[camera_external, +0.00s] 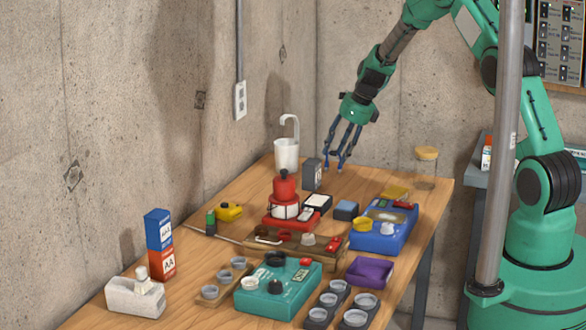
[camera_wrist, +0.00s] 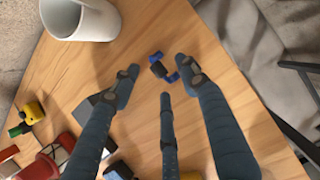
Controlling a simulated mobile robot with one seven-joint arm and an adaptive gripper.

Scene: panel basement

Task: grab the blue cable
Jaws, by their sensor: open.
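A small blue piece with a black middle (camera_wrist: 171,78) lies on the wooden table in the wrist view, just beyond my fingertips. It looks like the blue cable, though it is too small to be sure. My gripper (camera_wrist: 155,82) is open, with its dark blue-grey fingers spread and nothing between them. The piece lies ahead of the gap between the fingers, apart from them as far as I can tell. In the external view my gripper (camera_external: 337,163) points down over the far end of the table. I cannot pick out the cable clearly there.
A white mug-like container (camera_wrist: 95,22) stands at upper left in the wrist view. A dark grey box (camera_external: 312,174) stands left of my gripper. A cork-topped jar (camera_external: 427,154) is to the right. Several devices and trays crowd the nearer table (camera_external: 412,262).

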